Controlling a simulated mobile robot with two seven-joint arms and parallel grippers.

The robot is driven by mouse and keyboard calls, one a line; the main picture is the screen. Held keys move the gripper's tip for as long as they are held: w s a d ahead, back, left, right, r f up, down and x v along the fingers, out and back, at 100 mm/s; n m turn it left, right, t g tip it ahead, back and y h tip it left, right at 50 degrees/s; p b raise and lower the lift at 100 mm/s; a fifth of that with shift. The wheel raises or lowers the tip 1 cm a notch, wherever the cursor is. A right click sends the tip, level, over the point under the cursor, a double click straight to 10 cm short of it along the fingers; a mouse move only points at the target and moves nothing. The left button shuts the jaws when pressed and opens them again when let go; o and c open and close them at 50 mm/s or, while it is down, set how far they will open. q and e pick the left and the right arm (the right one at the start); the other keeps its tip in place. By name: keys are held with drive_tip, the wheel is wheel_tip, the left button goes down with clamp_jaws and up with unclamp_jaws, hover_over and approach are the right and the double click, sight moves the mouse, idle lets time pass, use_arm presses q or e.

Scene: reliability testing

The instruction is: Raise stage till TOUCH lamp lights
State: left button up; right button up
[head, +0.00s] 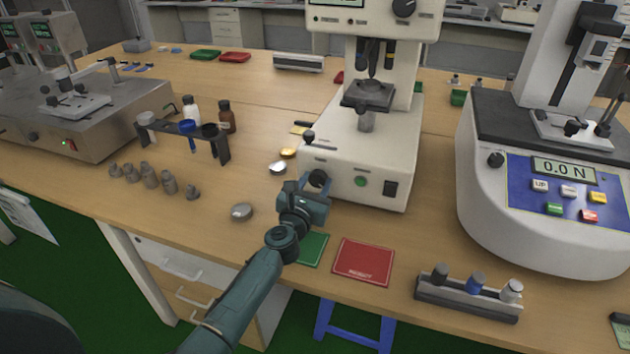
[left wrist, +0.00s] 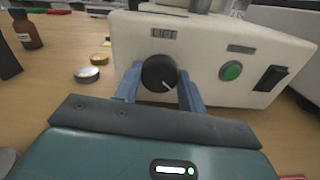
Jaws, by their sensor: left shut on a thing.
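The white test machine (head: 380,155) stands at the middle of the bench, with its small dark stage (head: 370,93) under the upper head. A black knob (left wrist: 159,74) labelled LIFT is on the left of its front panel. My left gripper (head: 318,183) is at that knob, its two blue fingers on either side of it and shut on it. The left wrist view shows the white pointer line on the knob pointing down to the right. A green round button (head: 361,182) and a black switch (head: 390,188) sit to its right. I cannot make out a lit TOUCH lamp. My right gripper is not in view.
A force tester (head: 500,215) reading 0.0 N stands at the right. A red mat (head: 363,262) and a green mat (head: 312,249) lie in front. A rack (head: 468,299) is at the front edge. Several grey weights (head: 150,176) and bottles (head: 227,117) stand left.

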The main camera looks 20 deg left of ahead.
use_arm(q)
drive_tip(key=m+p, duration=0.1)
drive_tip(key=m, duration=0.9)
drive_tip(key=shift+m, duration=0.4)
drive_tip(key=shift+f+m+p, duration=0.1)
drive_tip(key=shift+m+p, duration=0.35)
drive_tip(key=shift+m, duration=0.85)
drive_tip(key=o, duration=1)
